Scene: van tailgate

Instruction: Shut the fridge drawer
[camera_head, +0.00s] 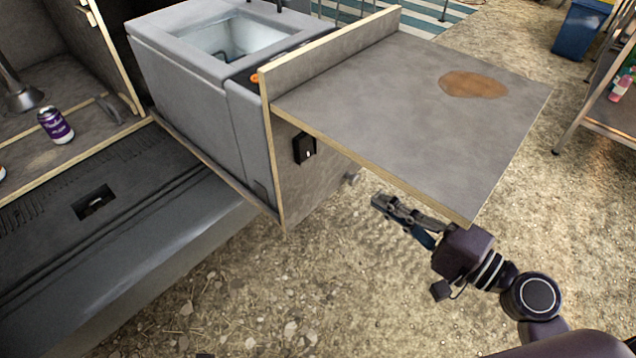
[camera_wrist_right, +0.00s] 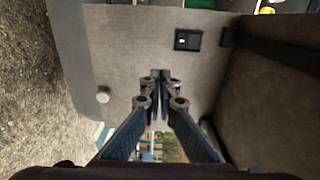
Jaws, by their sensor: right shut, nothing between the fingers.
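The fridge drawer stands pulled out past the van's rear edge. It holds a grey fridge box (camera_head: 185,95) with an open top. Its grey wood front panel (camera_head: 290,175) carries a black fitting (camera_head: 304,148), and a flat tabletop (camera_head: 410,110) juts out from the panel's upper part. My right gripper (camera_head: 377,203) is shut and empty, below the tabletop's near edge and apart from the panel in the head view. In the right wrist view its fingertips (camera_wrist_right: 160,76) point at the panel (camera_wrist_right: 130,45); contact cannot be told. My left gripper is not in view.
A purple can (camera_head: 55,125) stands on the van's shelf at left, above the dark bumper (camera_head: 130,230). A round knob (camera_wrist_right: 103,95) shows on the panel. Gravel ground is clear below. A blue bin (camera_head: 582,27) and a metal rack (camera_head: 600,115) stand at right.

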